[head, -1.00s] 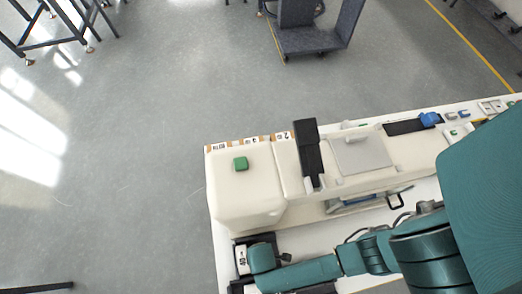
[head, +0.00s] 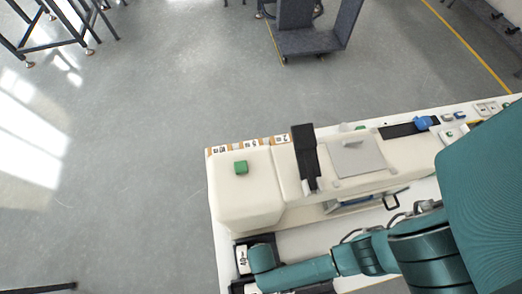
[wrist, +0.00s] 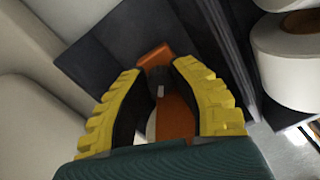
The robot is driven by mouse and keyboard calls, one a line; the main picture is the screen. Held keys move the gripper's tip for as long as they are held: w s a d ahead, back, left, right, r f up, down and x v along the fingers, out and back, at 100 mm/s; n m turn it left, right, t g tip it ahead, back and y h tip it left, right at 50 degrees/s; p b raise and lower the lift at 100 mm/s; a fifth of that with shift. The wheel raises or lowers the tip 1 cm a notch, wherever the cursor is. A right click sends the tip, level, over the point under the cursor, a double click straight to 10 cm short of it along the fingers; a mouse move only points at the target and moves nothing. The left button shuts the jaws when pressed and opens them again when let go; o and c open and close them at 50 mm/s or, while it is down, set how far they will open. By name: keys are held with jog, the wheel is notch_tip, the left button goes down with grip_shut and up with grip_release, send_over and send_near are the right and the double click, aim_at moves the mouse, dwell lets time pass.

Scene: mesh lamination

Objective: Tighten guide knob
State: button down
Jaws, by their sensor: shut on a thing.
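In the wrist view an orange part (wrist: 176,118), which I take to be the guide knob, shows between the two yellow-ribbed fingers of my gripper (wrist: 161,72). My gripper is shut on it. Its orange top (wrist: 155,55) sticks out past the fingertips, in front of a dark plate. The fingers hide much of its sides, so its angle and how tight it is cannot be told. In the head view my arm reaches along the near side of the cream laminating machine (head: 245,205); my fingers and the knob are hidden there.
Dark plates (wrist: 105,50) stand close around the fingers. White rolls (wrist: 285,50) are at the right of the wrist view. In the head view a black unit with a white label (head: 242,259) is beside my arm's end. A green button (head: 241,167) tops the machine.

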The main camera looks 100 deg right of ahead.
jog(key=shift+s+f, duration=0.1)
jog(key=c, duration=0.8)
grip_release()
jog(key=shift+r, duration=0.2)
notch_tip(320, 180, up, 12)
jog(key=shift+f, duration=0.1)
